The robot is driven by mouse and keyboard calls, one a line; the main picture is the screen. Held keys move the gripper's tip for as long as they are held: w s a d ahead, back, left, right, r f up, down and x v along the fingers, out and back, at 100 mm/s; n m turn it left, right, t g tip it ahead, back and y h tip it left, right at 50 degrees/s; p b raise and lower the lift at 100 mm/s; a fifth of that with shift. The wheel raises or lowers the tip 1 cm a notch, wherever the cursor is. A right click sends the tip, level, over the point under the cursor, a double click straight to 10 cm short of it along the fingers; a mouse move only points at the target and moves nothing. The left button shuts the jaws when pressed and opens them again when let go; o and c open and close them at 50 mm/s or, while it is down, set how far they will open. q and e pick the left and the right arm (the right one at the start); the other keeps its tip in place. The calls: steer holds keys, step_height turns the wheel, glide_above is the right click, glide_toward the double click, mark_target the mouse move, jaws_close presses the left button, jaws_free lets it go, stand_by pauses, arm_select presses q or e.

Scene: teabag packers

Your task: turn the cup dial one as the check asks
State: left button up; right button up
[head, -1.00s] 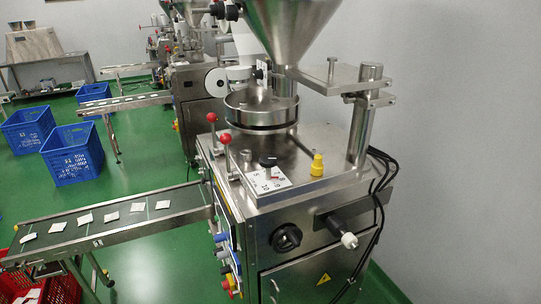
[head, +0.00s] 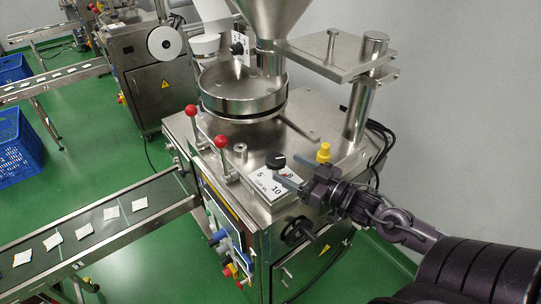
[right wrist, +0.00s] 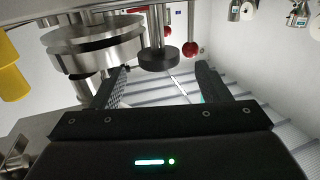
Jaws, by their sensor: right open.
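The cup dial shows in the head view as a white plate (head: 265,184) with black numbers, among them 5 and 10, on top of the steel packing machine. Its black knob (head: 275,161) stands above the plate. A small red mark lies on the plate, partly hidden by my gripper. My right gripper (head: 297,178) is open and empty, just right of the knob. In the right wrist view the black knob (right wrist: 158,58) lies ahead, between the two spread fingers (right wrist: 162,85) and apart from them. My left gripper is out of view.
Two red-balled levers (head: 220,141) stand left of the dial, and a round steel pan (head: 243,90) sits behind it. A yellow fitting (head: 323,152) is close behind my right gripper. A conveyor (head: 150,225) with teabags runs off to the left.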

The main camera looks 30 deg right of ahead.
mark_target(284, 165)
steer(key=shift+x, duration=0.9)
steer(key=shift+p+x, duration=0.55)
steer(key=shift+x, duration=1.45)
steer(key=shift+d, duration=0.1)
steer(key=shift+s, duration=0.1)
steer(key=c, duration=1)
